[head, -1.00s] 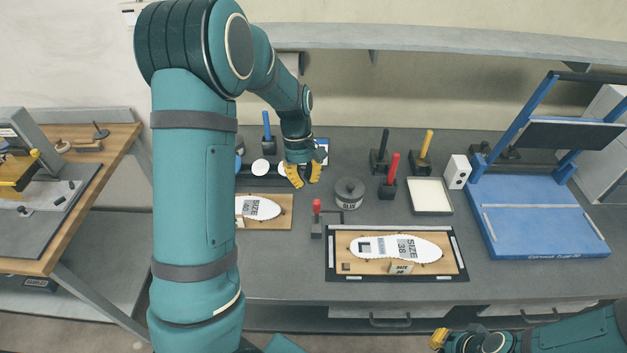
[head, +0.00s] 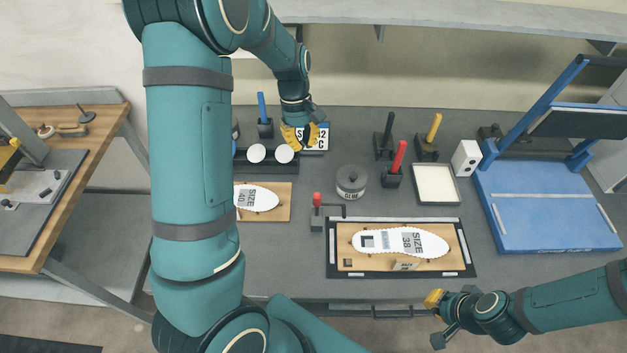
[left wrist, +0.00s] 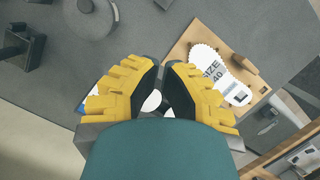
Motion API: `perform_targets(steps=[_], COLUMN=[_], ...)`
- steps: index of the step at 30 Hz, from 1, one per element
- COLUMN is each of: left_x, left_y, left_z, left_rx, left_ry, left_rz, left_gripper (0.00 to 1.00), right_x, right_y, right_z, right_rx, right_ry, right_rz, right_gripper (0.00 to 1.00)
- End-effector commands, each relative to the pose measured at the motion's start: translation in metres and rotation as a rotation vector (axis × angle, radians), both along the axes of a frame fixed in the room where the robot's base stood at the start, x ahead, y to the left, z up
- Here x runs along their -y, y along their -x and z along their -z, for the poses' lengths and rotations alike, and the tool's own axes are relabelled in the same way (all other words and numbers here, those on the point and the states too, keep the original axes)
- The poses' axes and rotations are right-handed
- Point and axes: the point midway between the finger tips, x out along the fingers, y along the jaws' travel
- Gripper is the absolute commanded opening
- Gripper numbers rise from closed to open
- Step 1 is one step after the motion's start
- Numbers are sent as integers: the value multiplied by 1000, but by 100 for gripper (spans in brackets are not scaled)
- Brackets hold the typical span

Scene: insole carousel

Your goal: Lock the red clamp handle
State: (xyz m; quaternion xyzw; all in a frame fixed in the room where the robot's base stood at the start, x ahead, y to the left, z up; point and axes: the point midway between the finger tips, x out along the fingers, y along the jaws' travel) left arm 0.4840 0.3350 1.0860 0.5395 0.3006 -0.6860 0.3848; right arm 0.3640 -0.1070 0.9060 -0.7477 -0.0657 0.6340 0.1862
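The clamp (head: 316,222) stands at the left end of the black-framed fixture (head: 331,262). Its red handle (head: 317,199) stands upright, with a dark bar reaching right. The fixture holds a white size 38 insole (head: 375,243) on a wooden board. My left gripper (head: 301,140) is open and empty over the back of the table, beside the size 42 sign and well behind the clamp. In the left wrist view my left gripper (left wrist: 162,70) shows a narrow gap between its fingers; the clamp is not visible there. My right gripper (head: 435,299) hangs low by the table's front edge; its opening is unclear.
A grey jar (head: 351,184) stands behind the clamp's right side. A red-handled stamp (head: 397,162) and black and yellow ones stand further right. A size 40 insole (head: 257,198) lies left of the clamp. A blue press (head: 545,240) fills the right. The table before the clamp is clear.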

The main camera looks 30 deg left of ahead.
Motion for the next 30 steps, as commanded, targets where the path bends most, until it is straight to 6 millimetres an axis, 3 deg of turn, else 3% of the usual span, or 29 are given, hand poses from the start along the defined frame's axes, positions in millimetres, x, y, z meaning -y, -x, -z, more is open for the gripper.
perform_targets(steps=[8,20,24,30], left_x=[5,21,40,53], left_y=[4,13,24,32], left_z=[25,101,96,97], left_rx=[-4,-4,-1,0], left_ry=[1,1,1,0], left_rz=[0,1,3,0], left_gripper=[0,0,0,0], right_x=[0,0,0,0], right_y=[0,0,0,0], right_z=[1,5,0,-2], right_rx=[0,0,1,0], right_ry=[0,1,0,0], right_rz=[0,0,-1,0], right_gripper=[0,0,0,0])
